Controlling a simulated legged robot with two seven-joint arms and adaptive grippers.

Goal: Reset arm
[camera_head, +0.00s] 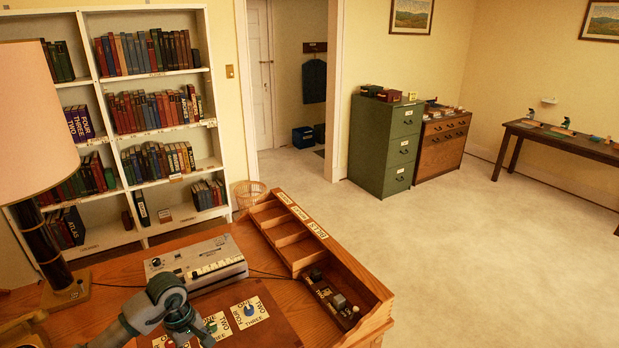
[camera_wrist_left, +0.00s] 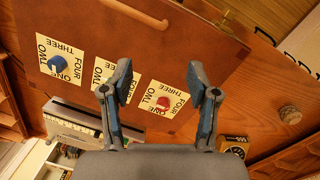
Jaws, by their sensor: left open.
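My left gripper (camera_head: 190,325) reaches in from the lower left of the head view and hangs over the desk. In the left wrist view its two fingers (camera_wrist_left: 160,82) are spread apart with nothing between them. Below it on the desk's brown panel are white number cards with knobs. A card with a blue knob (camera_wrist_left: 57,64) and a card with a red knob (camera_wrist_left: 163,103) show in the left wrist view. The card between them is partly hidden by a finger. My right gripper is in neither view.
A grey device (camera_head: 200,264) sits at the back of the wooden desk, beside a lamp (camera_head: 35,115). A wooden compartment tray (camera_head: 345,262) edges the right side. A bookshelf (camera_head: 150,80) stands behind. A green cabinet (camera_head: 385,145) stands across open carpet.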

